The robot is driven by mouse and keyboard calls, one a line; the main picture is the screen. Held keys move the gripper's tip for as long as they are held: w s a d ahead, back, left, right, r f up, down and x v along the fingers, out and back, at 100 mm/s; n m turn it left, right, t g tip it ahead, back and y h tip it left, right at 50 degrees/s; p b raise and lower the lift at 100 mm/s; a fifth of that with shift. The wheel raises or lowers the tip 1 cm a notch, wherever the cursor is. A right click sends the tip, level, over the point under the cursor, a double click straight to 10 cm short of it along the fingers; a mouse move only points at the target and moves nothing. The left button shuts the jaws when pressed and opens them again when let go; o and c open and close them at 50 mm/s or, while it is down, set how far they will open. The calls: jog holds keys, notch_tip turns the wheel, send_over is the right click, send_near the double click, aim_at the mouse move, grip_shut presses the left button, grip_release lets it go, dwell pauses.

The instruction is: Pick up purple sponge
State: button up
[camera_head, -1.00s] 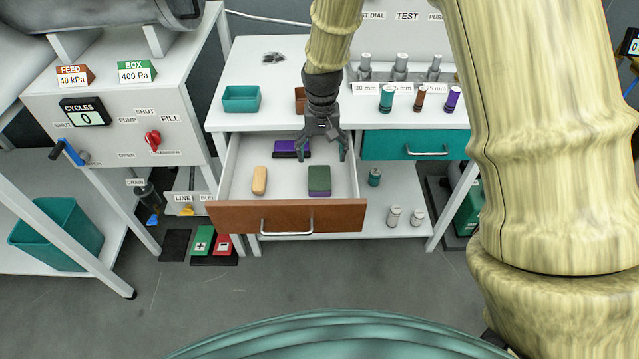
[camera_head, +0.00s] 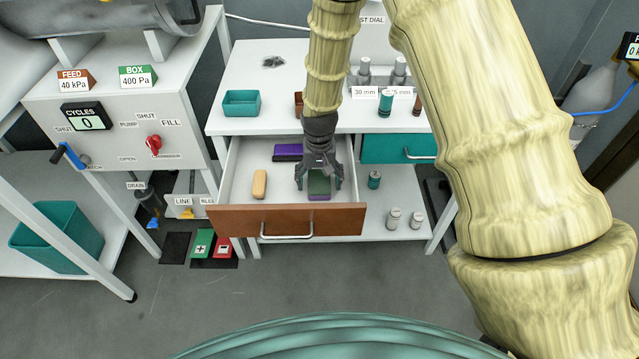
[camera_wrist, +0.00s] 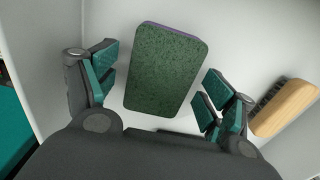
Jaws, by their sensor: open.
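The purple sponge with a green scouring top (camera_head: 319,183) lies in the open drawer (camera_head: 232,180). In the wrist view its green face (camera_wrist: 163,72) fills the middle, with a thin purple edge at its far side. My gripper (camera_head: 319,184) is open above the sponge. In the wrist view its teal-padded fingers (camera_wrist: 160,90) stand on either side of the sponge, with gaps to both. I cannot tell how far above it the fingertips are. The gripper partly hides the sponge in the head view.
A wooden-backed brush (camera_head: 259,184) lies at the drawer's left and shows in the wrist view (camera_wrist: 286,106). A dark purple item (camera_head: 287,152) lies at the drawer's back. The brown drawer front (camera_head: 288,221) and the worktop (camera_head: 285,85) bound the drawer.

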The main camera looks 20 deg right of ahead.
aim_at(319, 181)
jog(key=shift+f, duration=0.3)
jog(key=c, duration=0.8)
jog(key=shift+o, duration=0.2)
jog(key=shift+r+b, duration=0.3)
jog(key=shift+r, duration=4.75)
